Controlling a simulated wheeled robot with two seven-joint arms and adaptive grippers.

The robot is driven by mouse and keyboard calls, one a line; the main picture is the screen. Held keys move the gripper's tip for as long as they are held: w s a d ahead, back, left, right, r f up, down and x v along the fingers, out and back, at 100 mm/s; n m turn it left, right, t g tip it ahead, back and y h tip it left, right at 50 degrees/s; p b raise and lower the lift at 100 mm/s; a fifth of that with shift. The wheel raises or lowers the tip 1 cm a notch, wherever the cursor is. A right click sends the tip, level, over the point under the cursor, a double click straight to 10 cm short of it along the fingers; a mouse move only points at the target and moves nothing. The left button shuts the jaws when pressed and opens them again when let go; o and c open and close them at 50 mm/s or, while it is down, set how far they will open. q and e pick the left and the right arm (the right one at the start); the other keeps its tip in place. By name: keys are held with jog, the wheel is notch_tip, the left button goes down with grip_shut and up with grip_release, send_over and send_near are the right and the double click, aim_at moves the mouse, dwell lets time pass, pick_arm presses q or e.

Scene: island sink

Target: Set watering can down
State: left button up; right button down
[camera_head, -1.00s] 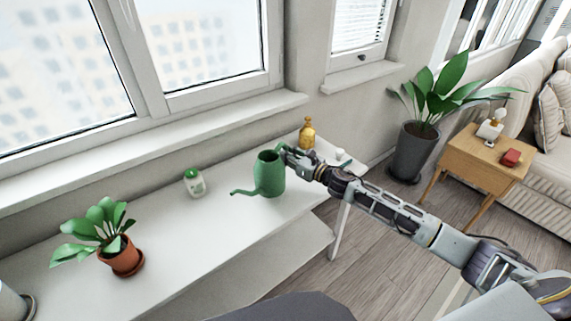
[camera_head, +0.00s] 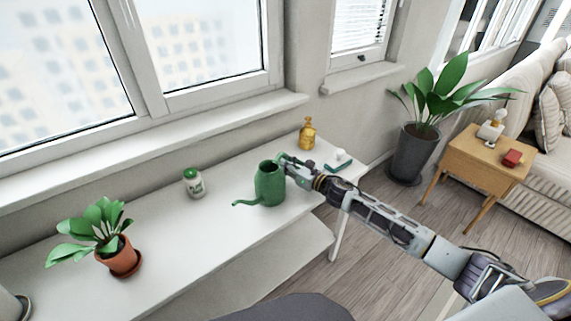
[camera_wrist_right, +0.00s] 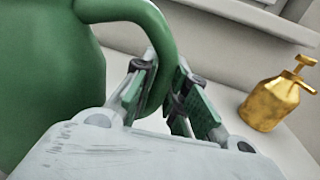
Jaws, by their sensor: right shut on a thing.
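The green watering can (camera_head: 270,186) is upright at the white table, its spout pointing left. Its base looks at or very near the tabletop; I cannot tell whether it touches. My right gripper (camera_head: 286,161) is at the can's right side, shut on its handle. In the right wrist view the can's body (camera_wrist_right: 45,80) fills the left, and the curved handle (camera_wrist_right: 160,45) passes between the fingers of my right gripper (camera_wrist_right: 170,98). My left gripper is not in view.
The white table (camera_head: 210,228) also holds a potted plant (camera_head: 118,257), a white bottle with green cap (camera_head: 194,184), a gold sprayer (camera_head: 307,135) and a green-and-white brush-like item (camera_head: 339,161). Free tabletop lies left of the can. A large plant (camera_head: 411,150) stands beyond the table.

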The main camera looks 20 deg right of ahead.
jog(key=c, duration=1.4)
grip_release()
jog(key=shift+c, duration=0.2)
jog(key=shift+f, duration=0.1)
jog(key=shift+v, duration=6)
